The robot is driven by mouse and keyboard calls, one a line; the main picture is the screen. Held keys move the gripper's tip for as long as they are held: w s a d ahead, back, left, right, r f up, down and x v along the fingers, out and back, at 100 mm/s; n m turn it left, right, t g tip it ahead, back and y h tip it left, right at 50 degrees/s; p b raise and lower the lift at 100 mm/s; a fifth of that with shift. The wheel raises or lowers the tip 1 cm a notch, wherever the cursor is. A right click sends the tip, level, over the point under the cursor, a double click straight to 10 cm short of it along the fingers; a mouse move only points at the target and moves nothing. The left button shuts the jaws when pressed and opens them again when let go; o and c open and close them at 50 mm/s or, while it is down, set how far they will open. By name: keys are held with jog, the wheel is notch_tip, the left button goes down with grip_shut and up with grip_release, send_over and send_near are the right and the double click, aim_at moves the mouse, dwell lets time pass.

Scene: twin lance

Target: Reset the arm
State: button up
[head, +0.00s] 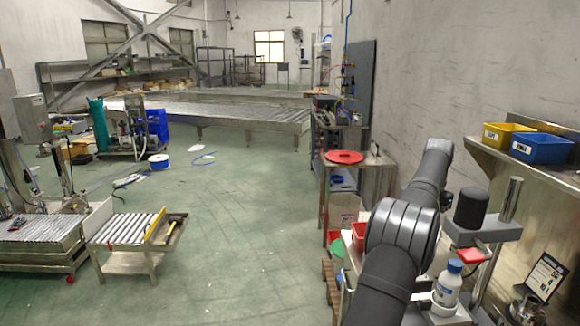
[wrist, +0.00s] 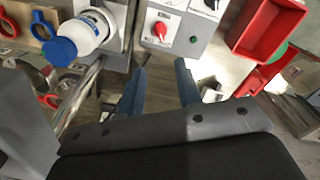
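My gripper (wrist: 159,78) shows in the wrist view with its two blue-grey fingers spread apart. It is open, and nothing is between the fingers. Below the fingertips lie a grey control box (wrist: 177,38) with a red knob and part of the floor. My dark grey arm (head: 403,235) rises from the lower right of the head view and bends at the top. The gripper itself cannot be made out in the head view.
A white bottle (head: 447,289) with a blue cap stands at right, also in the wrist view (wrist: 88,30). A red bin (wrist: 268,24) is beyond the right finger. Yellow (head: 508,137) and blue (head: 541,149) bins sit on the right shelf (head: 500,160).

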notch_tip(320, 180, down, 16)
jog(key=shift+r, duration=0.15)
dwell(0.3)
